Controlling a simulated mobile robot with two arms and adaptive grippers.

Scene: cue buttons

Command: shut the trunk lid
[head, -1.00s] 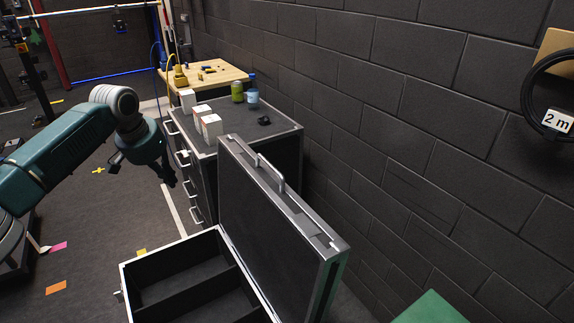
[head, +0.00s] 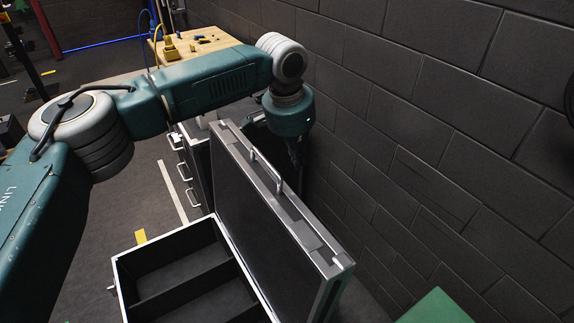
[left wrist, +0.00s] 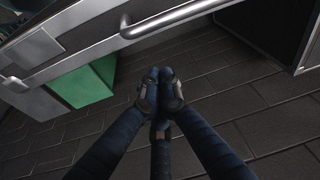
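The trunk (head: 118,275) is a black case with silver edges, open, its base showing inner dividers. Its lid (head: 240,200) stands up on the right side of the base, with a silver handle (head: 268,172) on its top edge. My left gripper (head: 297,160) points down behind the lid, on the wall side, near the handle. In the left wrist view the lid's silver edge (left wrist: 75,48) and handle (left wrist: 180,16) cross the top. There the left gripper's fingertips (left wrist: 160,78) are together with nothing between them. My right gripper is not in view.
A drawer cabinet (head: 190,165) stands behind the trunk, partly hidden by my arm. A wooden table (head: 205,42) is farther back. A dark block wall (head: 430,130) runs close along the right. A green object (head: 435,306) is at the lower right.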

